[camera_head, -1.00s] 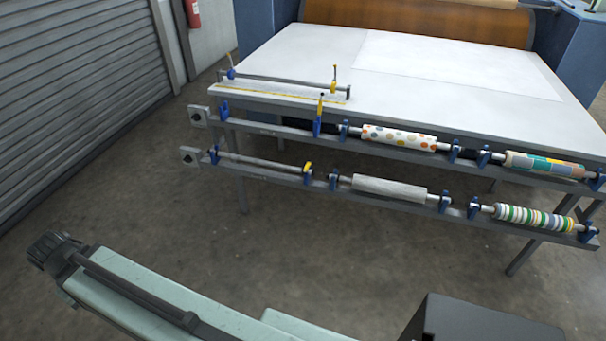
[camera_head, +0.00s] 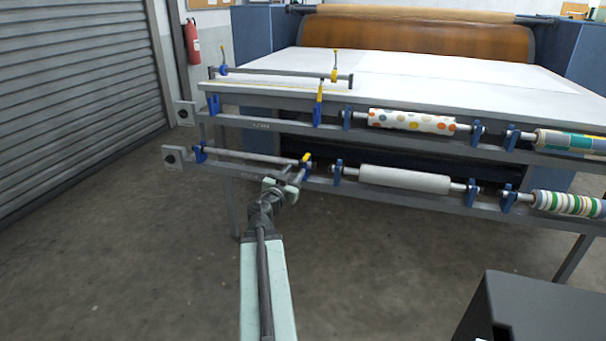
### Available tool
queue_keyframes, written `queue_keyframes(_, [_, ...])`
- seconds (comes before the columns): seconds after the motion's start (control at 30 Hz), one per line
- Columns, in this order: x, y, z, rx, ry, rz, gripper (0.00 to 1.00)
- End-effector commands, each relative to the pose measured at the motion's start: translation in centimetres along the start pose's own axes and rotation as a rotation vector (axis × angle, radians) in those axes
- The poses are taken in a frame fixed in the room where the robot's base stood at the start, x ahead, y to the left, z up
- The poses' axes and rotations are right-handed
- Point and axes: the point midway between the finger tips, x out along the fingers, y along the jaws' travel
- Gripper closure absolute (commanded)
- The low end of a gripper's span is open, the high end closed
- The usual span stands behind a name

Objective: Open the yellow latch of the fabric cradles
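The lower rail's left cradle holds a bare metal bar (camera_head: 250,157). Its yellow latch (camera_head: 307,158) lies low across the blue bracket at the bar's right end. On the upper rail, a yellow latch (camera_head: 319,91) stands upright on its blue bracket. Another yellow latch (camera_head: 335,74) stands at the right end of the bar on the table top, its lever pointing up. My gripper (camera_head: 298,174) is just below and left of the lower yellow latch, close to it in the picture. Contact and the finger gap are too small to tell.
A white fabric roll (camera_head: 405,179) sits right of the lower latch, with a dotted roll (camera_head: 412,121) above it. Striped (camera_head: 568,204) and patchwork (camera_head: 570,142) rolls are farther right.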

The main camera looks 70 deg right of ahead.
Motion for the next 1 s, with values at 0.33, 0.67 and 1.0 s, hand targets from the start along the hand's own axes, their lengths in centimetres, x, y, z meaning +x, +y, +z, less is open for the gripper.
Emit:
queue_keyframes(0.33, [4.2, -0.2, -0.1, -0.001, -0.001, 0.003, 0.67])
queue_keyframes(0.67, [7.9, 0.0, -0.1, -0.001, -0.002, 0.002, 0.67])
queue_keyframes(1.0, [7.8, 0.0, -0.1, -0.001, -0.002, 0.003, 1.00])
